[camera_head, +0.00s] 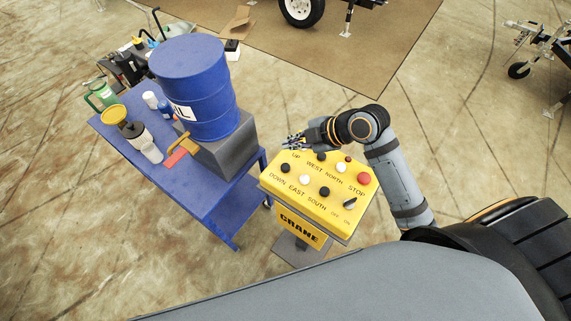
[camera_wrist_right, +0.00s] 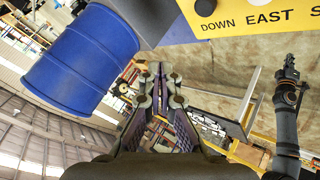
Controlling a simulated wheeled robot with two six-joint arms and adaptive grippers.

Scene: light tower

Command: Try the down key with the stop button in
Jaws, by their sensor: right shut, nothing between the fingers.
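The yellow crane control box (camera_head: 270,182) stands on a post. Its black down key (camera_head: 285,168) is at the left of the lower row; the panel also shows at the top of the right wrist view (camera_wrist_right: 238,18). The red stop button (camera_head: 364,180) is at the right; I cannot tell whether it is in. My right gripper (camera_head: 291,142) is shut and empty by the far edge near UP, apart from the down key. Its closed fingers show in the wrist view (camera_wrist_right: 160,78). A dark arm end at the wrist view's right looks like my left gripper (camera_wrist_right: 289,68); its jaws are unclear.
Left of the box stands a blue table (camera_head: 200,203) with a blue oil drum (camera_head: 195,85) on a grey block, mugs and bottles. A small red light (camera_head: 348,158) and a rotary off/on switch (camera_head: 349,203) sit on the panel.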

